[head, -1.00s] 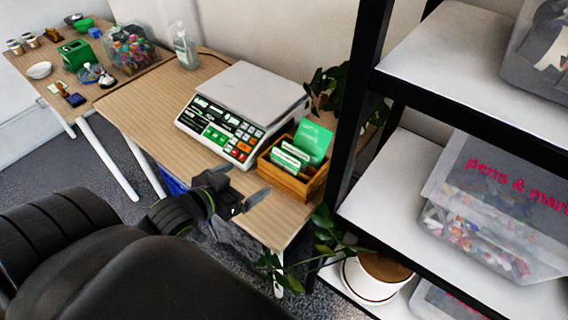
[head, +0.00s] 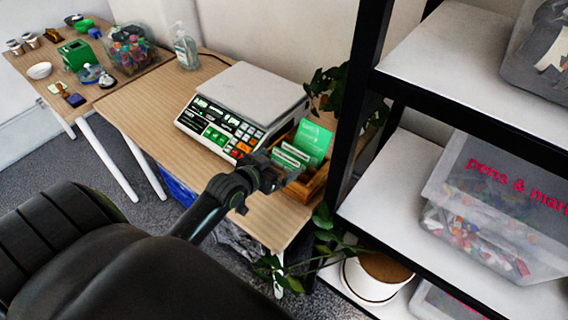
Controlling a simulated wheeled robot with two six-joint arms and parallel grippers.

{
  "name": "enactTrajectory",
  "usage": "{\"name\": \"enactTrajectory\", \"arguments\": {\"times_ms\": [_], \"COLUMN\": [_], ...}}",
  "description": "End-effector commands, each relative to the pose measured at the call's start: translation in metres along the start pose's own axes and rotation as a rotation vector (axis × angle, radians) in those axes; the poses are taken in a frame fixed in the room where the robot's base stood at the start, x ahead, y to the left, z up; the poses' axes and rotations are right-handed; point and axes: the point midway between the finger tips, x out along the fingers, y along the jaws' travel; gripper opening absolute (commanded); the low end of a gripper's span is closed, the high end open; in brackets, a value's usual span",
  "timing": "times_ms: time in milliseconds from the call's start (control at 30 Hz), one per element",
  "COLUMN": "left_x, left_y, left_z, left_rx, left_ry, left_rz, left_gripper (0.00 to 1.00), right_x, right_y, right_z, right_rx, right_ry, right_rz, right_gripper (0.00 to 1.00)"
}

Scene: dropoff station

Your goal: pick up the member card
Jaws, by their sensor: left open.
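Green and white cards stand in a small wooden box (head: 312,187) at the right end of the near table. The tallest is a green card (head: 314,141) at the back; lower cards (head: 291,154) stand in front of it. I cannot tell which one is the member card. My left gripper (head: 282,170) is open at the front left of the box and hides part of its front wall and some of the cards. I cannot tell whether it touches the box or a card. My right gripper is not in view.
A scale with a keypad (head: 240,105) stands left of the box. A dark shelf post (head: 355,110) and a plant (head: 328,88) are close on the right and behind. A plastic bin of pens (head: 500,210) sits on the shelf. The table's left part (head: 130,100) is clear.

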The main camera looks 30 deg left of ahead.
Motion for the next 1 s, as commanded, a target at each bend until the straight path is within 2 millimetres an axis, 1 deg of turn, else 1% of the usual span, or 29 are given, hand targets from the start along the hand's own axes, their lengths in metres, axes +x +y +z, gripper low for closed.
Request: {"name": "enactTrajectory", "arguments": {"times_ms": [100,200,300,500,533,700,733,1000], "left_x": [0.016,0.025,0.029,0.029,0.029,0.029,0.029,0.028], "left_y": [0.000,0.000,0.000,0.000,0.000,0.000,0.000,0.000], "left_z": [0.001,0.001,0.001,0.001,0.001,0.001,0.001,0.001], "left_rx": [-0.002,0.000,0.000,0.000,0.000,0.000,0.000,0.001], "left_ry": [0.001,0.000,0.000,0.000,0.000,0.000,0.000,0.000], "left_rz": [0.000,0.000,0.000,0.000,0.000,0.000,0.000,0.000], "left_gripper": [0.96,0.96,0.96,0.96,0.94,0.71,0.69,0.68], "right_x": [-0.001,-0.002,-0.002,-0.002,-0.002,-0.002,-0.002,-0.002], "right_y": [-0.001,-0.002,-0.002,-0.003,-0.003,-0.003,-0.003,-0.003], "right_z": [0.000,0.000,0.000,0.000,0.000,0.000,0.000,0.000], "right_rx": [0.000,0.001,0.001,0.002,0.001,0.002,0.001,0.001], "right_ry": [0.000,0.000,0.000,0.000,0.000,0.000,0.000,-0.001], "right_rz": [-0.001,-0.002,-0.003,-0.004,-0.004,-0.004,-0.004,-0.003], "right_gripper": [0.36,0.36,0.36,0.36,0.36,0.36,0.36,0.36]}}
